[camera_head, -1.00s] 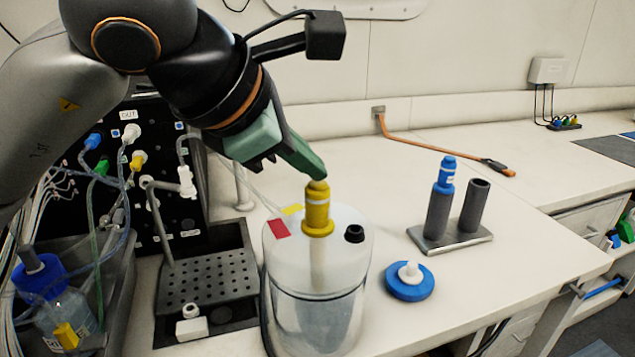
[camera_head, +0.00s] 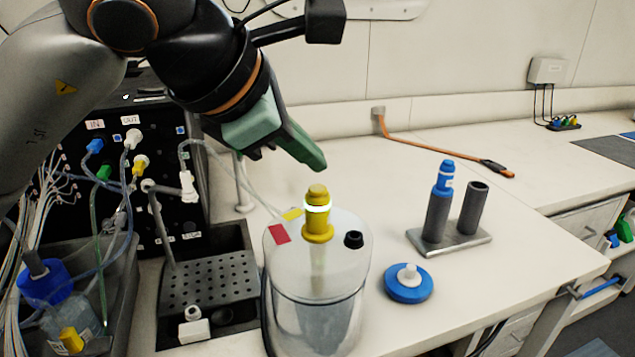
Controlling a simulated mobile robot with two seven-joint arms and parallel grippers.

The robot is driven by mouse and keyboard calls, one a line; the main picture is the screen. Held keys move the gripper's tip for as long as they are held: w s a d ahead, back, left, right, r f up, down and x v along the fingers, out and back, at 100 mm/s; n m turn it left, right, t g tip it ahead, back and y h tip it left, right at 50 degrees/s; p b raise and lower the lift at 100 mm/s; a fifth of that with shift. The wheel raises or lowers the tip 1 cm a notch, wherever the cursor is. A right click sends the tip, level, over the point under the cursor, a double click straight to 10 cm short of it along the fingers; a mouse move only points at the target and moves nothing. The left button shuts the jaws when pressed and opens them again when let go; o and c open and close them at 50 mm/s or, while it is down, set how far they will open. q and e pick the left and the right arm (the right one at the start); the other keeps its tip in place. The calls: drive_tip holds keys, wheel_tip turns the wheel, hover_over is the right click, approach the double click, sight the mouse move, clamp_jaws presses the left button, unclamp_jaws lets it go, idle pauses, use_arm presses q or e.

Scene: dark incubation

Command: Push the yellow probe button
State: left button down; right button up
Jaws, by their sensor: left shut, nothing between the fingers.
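The yellow probe (camera_head: 317,223) stands upright in the lid of a clear cylindrical vessel (camera_head: 290,268). Its rounded yellow top button (camera_head: 317,191) is uncovered, and a bright white ring glows just below it. My left gripper (camera_head: 314,163), with green fingers, is shut and empty. It is above the probe's top, apart from it by a small gap. My right gripper is not in view.
A blue probe (camera_head: 444,180) stands in a grey two-tube holder (camera_head: 455,238). A blue cap (camera_head: 408,284) lies right of the vessel. A dark perforated tray (camera_head: 225,285) and a tubed panel stand left.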

sight(309, 197)
use_arm(q)
wheel_tip(309, 197, up, 5)
drive_tip(key=p, duration=0.3)
drive_tip(key=shift+r, duration=0.1)
